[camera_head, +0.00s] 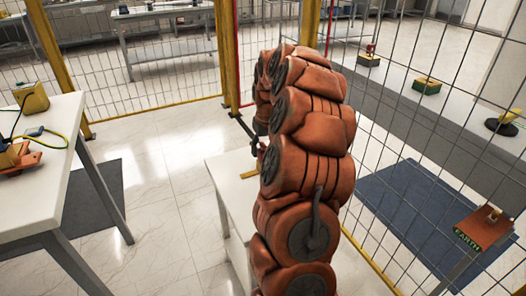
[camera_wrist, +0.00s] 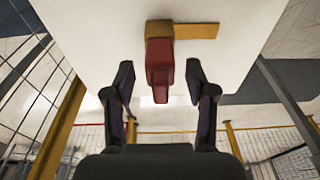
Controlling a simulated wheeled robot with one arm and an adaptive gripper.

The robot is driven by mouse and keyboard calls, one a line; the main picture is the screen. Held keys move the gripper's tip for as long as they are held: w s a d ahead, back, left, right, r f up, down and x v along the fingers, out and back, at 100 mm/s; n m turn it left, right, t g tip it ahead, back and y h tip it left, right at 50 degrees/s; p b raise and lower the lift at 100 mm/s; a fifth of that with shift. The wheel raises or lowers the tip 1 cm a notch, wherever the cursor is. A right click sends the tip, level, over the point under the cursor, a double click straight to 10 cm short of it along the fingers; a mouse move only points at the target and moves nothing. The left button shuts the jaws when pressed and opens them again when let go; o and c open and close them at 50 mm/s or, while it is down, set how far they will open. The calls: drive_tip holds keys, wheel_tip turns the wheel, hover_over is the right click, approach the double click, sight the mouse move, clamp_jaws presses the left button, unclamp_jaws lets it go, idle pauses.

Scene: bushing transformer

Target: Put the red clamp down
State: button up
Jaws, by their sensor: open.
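The red clamp (camera_wrist: 160,62) is in the wrist view, between the two fingers of my gripper (camera_wrist: 159,72). The fingers are open, with a gap on each side of the clamp. The clamp's far end meets an ochre-yellow piece (camera_wrist: 196,31) that lies on the white table (camera_wrist: 100,38). I cannot tell how the clamp and the piece are joined. In the head view my orange arm hides most of the gripper and clamp. The yellow piece (camera_head: 248,174) shows there on the small white table (camera_head: 226,172).
Wire mesh fencing with yellow posts (camera_head: 231,50) stands close behind and to the right. Another white table (camera_head: 40,180) at the left holds a yellow device and an orange tool. Beyond the right fence, a bench carries several small items. The tiled floor (camera_head: 160,200) between the tables is clear.

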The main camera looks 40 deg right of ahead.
wheel_tip(320, 180, up, 11)
drive_tip(key=s, duration=0.2)
drive_tip(key=s+a+f+n+g+y, duration=0.1)
drive_tip(key=s+a+n, duration=0.15)
drive_tip(key=a, duration=0.95)
drive_tip(key=s+a+n+g, duration=0.1)
drive_tip(key=s+a, duration=0.2)
drive_tip(key=a, duration=0.9)
drive_tip(key=s+a+f+g, duration=0.1)
drive_tip(key=s+a, duration=0.3)
drive_tip(key=s, duration=0.4)
drive_tip(key=s+a+f+g, duration=0.1)
drive_tip(key=s+a+f, duration=0.3)
drive_tip(key=s, duration=0.4)
drive_tip(key=s+a+f, duration=0.2)
drive_tip(key=s+a, duration=0.2)
drive_tip(key=s, duration=0.4)
drive_tip(key=shift+a+f+g, duration=0.25)
drive_tip(key=shift+f+g, duration=0.1)
drive_tip(key=shift+g, duration=0.05)
wheel_tip(320, 180, up, 18)
drive_tip(key=t+p, duration=0.1)
drive_tip(key=p, duration=1.6)
drive_tip(key=shift+w, duration=0.45)
drive_tip(key=shift+r, duration=0.1)
